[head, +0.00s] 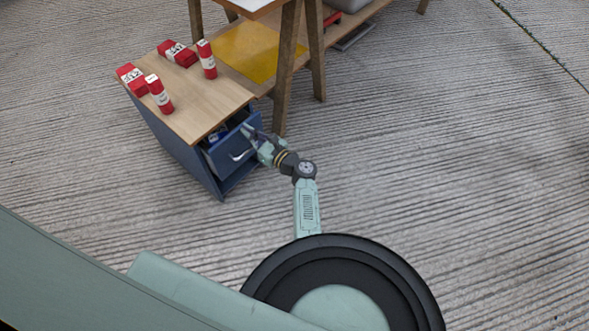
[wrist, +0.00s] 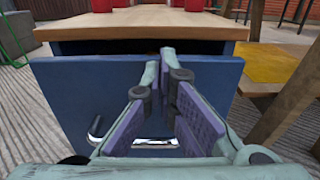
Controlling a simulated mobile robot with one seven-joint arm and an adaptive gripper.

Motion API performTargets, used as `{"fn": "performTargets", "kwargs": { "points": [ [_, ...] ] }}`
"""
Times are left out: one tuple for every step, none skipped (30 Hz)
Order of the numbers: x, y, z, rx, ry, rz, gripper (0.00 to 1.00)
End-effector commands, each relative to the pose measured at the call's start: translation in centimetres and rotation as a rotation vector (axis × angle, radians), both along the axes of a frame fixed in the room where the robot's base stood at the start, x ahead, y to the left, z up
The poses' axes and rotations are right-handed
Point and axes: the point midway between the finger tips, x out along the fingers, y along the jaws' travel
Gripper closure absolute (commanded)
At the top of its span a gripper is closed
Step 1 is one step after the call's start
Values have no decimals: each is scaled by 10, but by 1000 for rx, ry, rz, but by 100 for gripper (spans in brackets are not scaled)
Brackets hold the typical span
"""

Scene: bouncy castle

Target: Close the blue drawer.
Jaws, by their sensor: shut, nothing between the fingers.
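The blue drawer (head: 225,158) is partly pulled out of the blue cabinet (head: 182,152), and a bit of its inside shows behind the front. In the wrist view its blue front (wrist: 80,95) fills the middle, with a silver handle (wrist: 155,144) low on it. The handle also shows in the head view (head: 241,155). My gripper (head: 248,130) is shut and empty at the drawer's front, near its upper right part. In the wrist view the fingertips (wrist: 165,62) point at the upper edge of the front. I cannot tell whether they touch it.
Red cans or boxes, several of them, stand and lie on the cabinet's wooden top (head: 185,105). A wooden trestle leg (head: 287,70) stands close to the right of the drawer. A yellow sheet (head: 252,52) lies on a low shelf behind. The ribbed floor (head: 430,150) at right is clear.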

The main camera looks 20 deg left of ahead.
Motion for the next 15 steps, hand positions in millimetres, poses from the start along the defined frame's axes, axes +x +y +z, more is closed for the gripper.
{"fn": "performTargets", "kwargs": {
  "points": [
    [1, 6, -2, 0, -1, 3, 100],
    [2, 8, -2, 0, -1, 3, 100],
    [3, 11, -1, 0, -1, 2, 100],
    [4, 12, -1, 0, -1, 2, 100],
    [5, 14, -1, -1, -1, 1, 100],
    [5, 16, -1, -1, -1, 1, 100],
    [6, 17, -1, -1, -1, 1, 100],
    [6, 18, -1, -1, -1, 1, 100],
    [6, 19, -1, -1, -1, 1, 100],
    [6, 19, -1, -1, -1, 1, 100],
    [7, 20, -1, -1, -1, 1, 100],
    [7, 20, 0, -1, -1, 1, 100],
    [7, 20, 0, -1, 0, 1, 100],
    [7, 20, 0, -1, 0, 1, 100],
    [7, 20, 0, -1, 0, 1, 100]
  ]
}}
